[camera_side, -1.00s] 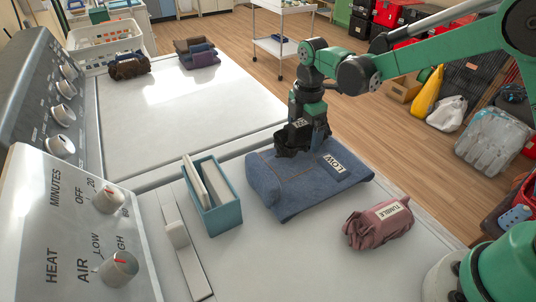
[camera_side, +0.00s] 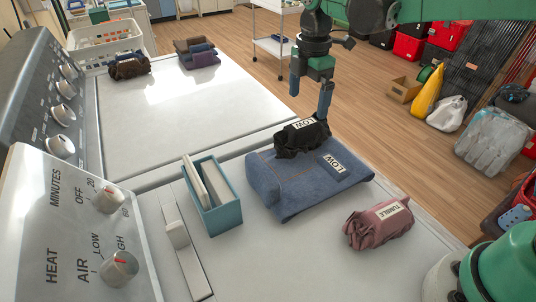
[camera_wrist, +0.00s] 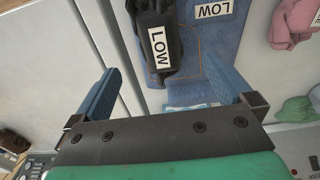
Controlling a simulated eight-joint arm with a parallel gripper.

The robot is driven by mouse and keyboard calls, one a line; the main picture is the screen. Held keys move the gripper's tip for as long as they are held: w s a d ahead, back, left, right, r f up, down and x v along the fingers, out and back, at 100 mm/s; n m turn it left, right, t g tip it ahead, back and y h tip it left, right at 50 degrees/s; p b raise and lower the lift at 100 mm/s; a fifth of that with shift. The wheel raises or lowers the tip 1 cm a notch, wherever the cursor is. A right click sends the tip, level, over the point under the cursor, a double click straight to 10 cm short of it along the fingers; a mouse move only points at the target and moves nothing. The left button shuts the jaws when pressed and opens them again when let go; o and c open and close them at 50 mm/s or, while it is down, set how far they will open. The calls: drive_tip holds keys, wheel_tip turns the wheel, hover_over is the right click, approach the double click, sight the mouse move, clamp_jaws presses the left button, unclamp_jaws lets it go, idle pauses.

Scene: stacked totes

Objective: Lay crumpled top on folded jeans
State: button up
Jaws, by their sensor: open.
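The crumpled top (camera_side: 292,146), black with a LOW label, lies on the back part of the folded jeans (camera_side: 290,193). The blue jeans lie flat on the near white appliance top, and their own LOW label is uncovered. In the wrist view the crumpled top (camera_wrist: 148,22) lies over the left part of the jeans (camera_wrist: 203,42). My gripper (camera_side: 310,105) is open and empty above the top, apart from it. Its two blue fingers also show spread in the wrist view (camera_wrist: 160,66).
A crumpled pink garment (camera_side: 372,229) labelled TUMBLE lies right of the jeans. A teal box (camera_side: 214,215) with upright pale pieces stands to their left. Control panels with knobs (camera_side: 80,235) rise at the left. The far appliance top (camera_side: 185,115) is mostly clear.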

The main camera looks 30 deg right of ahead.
wheel_tip(320, 180, up, 3)
drive_tip(key=shift+r, duration=0.1)
drive_tip(key=m+t, duration=0.3)
drive_tip(key=m, duration=0.5)
approach(306, 124)
drive_tip(key=s+d+r, duration=0.1)
drive_tip(key=s+r, duration=0.1)
drive_tip(key=s, duration=0.1)
drive_tip(key=s+d+f+m+t, duration=0.1)
drive_tip(key=s+f+m+t, duration=0.3)
drive_tip(key=s+m, duration=0.3)
drive_tip(key=m, duration=0.3)
drive_tip(key=shift+s+d, duration=0.2)
drive_tip(key=shift+d, duration=0.15)
drive_tip(key=shift+f, duration=0.1)
